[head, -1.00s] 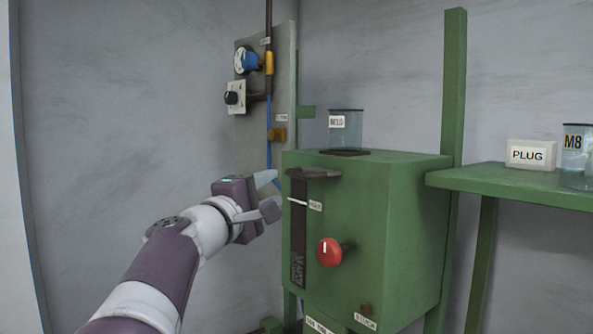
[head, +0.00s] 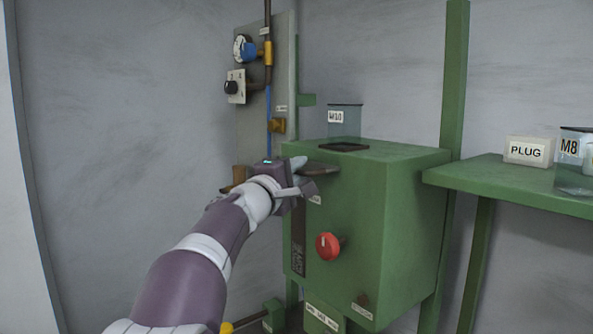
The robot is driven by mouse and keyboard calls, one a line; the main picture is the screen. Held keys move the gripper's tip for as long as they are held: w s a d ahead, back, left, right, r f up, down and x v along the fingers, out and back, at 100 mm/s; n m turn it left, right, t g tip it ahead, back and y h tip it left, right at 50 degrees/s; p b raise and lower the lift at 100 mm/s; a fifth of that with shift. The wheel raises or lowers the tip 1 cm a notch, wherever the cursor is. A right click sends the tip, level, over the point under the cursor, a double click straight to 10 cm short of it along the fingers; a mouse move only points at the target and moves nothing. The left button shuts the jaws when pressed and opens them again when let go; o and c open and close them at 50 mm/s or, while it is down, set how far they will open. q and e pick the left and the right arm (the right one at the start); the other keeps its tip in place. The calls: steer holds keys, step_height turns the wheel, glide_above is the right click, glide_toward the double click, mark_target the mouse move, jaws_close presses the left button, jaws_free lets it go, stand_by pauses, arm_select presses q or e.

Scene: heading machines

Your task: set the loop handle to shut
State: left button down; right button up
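No handle in view has a label I can read as loop, so I cannot tell for sure which it is. A small brass-coloured handle (head: 277,125) sits on the grey wall panel (head: 285,60), beside a small label. A yellow fitting (head: 268,53) is on the pipe above it. A dark flat lever (head: 321,168) sticks out at the top front of the green box (head: 400,220). My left gripper (head: 300,177) is open at that lever's left end, fingers apart; whether it touches is unclear. It hides part of the box front. My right gripper is not in view.
The box carries a red knob (head: 328,246) and a jar marked M10 (head: 345,120). A gauge (head: 242,47) and a black knob (head: 232,87) are on the panel. A green shelf (head: 510,180) at right holds a PLUG box (head: 528,151) and an M8 jar (head: 575,148).

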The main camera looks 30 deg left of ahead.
arm_select(q)
steer(key=shift+w+d+r+b, duration=0.1)
steer(key=shift+w+d+b, duration=0.2)
steer(key=shift+w, duration=0.35)
steer(key=shift+w+d+b, duration=0.2)
steer(key=shift+w+b, duration=0.05)
steer(key=shift+w, duration=0.35)
steer(key=c, duration=1.1)
jaws_free()
steer(key=shift+w, duration=0.25)
steer(key=b, duration=0.6)
glide_toward(310, 167)
steer(key=s, duration=0.3)
steer(key=shift+f, duration=0.3)
